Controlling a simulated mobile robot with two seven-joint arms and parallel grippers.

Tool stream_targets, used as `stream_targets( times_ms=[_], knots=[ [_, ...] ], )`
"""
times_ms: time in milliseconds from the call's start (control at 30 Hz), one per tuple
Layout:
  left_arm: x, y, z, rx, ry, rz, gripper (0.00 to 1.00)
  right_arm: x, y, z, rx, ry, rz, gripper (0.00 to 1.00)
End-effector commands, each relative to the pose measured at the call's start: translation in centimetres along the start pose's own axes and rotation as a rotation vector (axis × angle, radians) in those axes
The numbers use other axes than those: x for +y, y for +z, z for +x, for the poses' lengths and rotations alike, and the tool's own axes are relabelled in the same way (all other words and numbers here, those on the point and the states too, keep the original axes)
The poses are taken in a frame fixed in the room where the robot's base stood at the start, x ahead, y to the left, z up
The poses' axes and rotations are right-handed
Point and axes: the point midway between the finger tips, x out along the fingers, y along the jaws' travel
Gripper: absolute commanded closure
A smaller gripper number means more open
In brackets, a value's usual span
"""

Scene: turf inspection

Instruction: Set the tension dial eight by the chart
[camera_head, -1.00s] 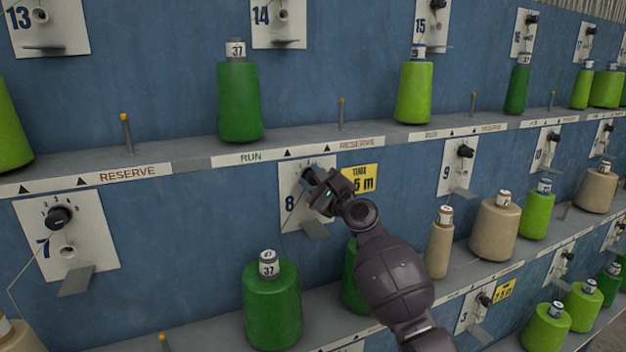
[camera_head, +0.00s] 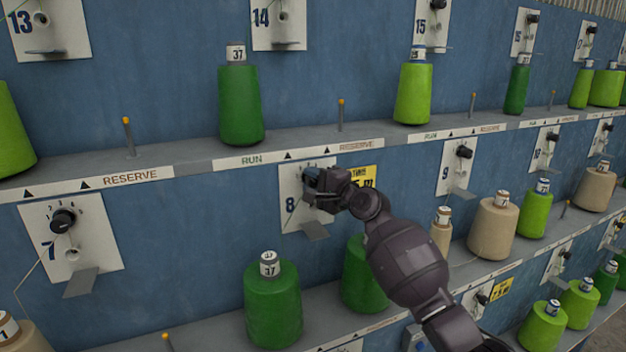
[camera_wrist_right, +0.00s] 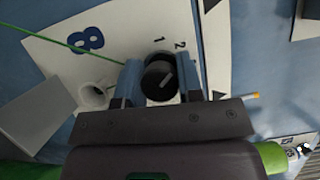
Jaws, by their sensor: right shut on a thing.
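The white plate numbered 8 (camera_head: 291,222) is on the blue wall in the middle of the head view. Its black tension dial (camera_wrist_right: 158,78) shows in the right wrist view, with a light pointer mark and the printed numbers 1 and 2 beside it; the other numbers are hidden. My right gripper (camera_head: 313,181) is at this dial, and in the wrist view its two fingers (camera_wrist_right: 163,85) are shut on the dial's sides. In the head view the gripper covers most of the dial. No chart can be made out. My left gripper is not in view.
A yellow tag (camera_head: 363,180) hangs just right of plate 8, partly behind my arm. Green cones (camera_head: 272,305) stand on the shelf below. A green thread (camera_wrist_right: 65,45) crosses plate 8. Plate 7 (camera_head: 100,250) with its dial is to the left.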

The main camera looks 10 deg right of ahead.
Motion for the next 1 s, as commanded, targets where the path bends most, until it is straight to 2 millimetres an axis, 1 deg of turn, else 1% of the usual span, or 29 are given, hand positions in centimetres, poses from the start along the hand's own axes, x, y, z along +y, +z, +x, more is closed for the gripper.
stream_targets(
  times_ms=[100,467,500,633,867,1000],
  knots=[
    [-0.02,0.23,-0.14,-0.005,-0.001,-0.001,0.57,0.05,-0.01,-0.01,0.0,0.005,-0.009,0.9],
    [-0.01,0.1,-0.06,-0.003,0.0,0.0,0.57,0.08,0.0,0.0,0.0,0.005,-0.01,0.9],
    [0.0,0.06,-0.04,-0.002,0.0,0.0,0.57,0.08,0.0,0.0,0.0,0.005,-0.009,0.6],
    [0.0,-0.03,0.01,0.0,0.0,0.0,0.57,0.07,0.01,0.0,0.0,0.005,-0.009,0.41],
    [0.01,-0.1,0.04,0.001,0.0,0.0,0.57,0.03,0.01,0.0,0.0,0.004,-0.009,0.41],
    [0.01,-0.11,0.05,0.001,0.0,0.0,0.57,0.07,-0.03,-0.43,0.0,0.004,-0.009,0.41]
  ],
)
